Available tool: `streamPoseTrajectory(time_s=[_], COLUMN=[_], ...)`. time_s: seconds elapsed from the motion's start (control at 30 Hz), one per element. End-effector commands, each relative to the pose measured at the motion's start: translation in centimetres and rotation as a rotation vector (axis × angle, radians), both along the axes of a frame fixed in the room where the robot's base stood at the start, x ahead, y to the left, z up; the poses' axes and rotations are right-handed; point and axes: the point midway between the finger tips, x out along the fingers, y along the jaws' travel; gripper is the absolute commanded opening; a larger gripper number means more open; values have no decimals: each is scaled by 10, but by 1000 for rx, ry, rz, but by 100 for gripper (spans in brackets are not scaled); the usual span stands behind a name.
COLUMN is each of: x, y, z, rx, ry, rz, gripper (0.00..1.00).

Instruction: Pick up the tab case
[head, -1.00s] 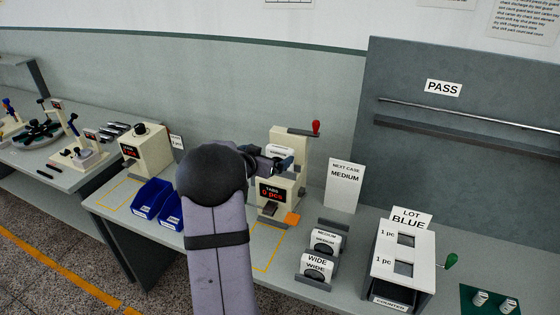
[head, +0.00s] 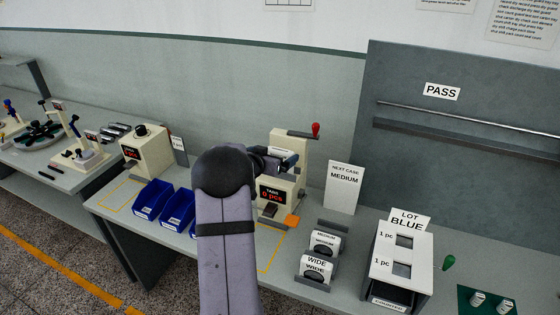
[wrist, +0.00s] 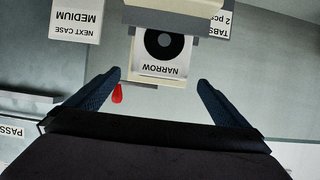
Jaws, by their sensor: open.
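A white tab case labelled NARROW (wrist: 162,54), with a dark round centre, sits in the cream tab machine. In the wrist view it lies ahead of and between my fingertips. My gripper (wrist: 158,80) is open, with nothing between its dark blue fingers. In the head view my gripper (head: 286,161) is at the front of the tab machine (head: 292,182), whose display reads TABS 0 pcs; the narrow case is mostly hidden there. A MEDIUM case (head: 325,241) and a WIDE case (head: 317,267) stand in a grey rack.
A NEXT CASE MEDIUM sign (head: 343,187) stands right of the machine. A red-knobbed lever (head: 315,130) rises on the machine. A white counter box (head: 401,262) marked LOT BLUE is at the right. Blue bins (head: 153,199) and another cream machine (head: 146,150) are at the left.

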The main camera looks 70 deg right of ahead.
Motion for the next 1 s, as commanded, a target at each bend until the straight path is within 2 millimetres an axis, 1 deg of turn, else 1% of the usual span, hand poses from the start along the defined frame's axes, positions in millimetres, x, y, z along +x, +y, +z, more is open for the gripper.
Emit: streamPoseTrajectory(time_s=[0.1,0.3,0.6,0.63,0.67,0.7,0.77,0.8,0.87,0.9,1.0], x=[-2,-1,-1,-1,-1,-1,-1,-1,-1,-1,-1], y=[-13,-27,-30,-29,-29,-29,-29,-29,-29,-30,-30], z=[-3,-9,-11,-11,-11,-11,-11,-11,-11,-10,-10], rx=[2,0,0,0,0,0,0,0,0,-2,-2], ry=[-1,-1,-1,-1,-1,-1,-1,-1,-1,-1,-1], rz=[-1,0,1,1,1,1,1,1,1,1,1], gripper=[100,100,100,98,90,81,67,57,43,38,38])
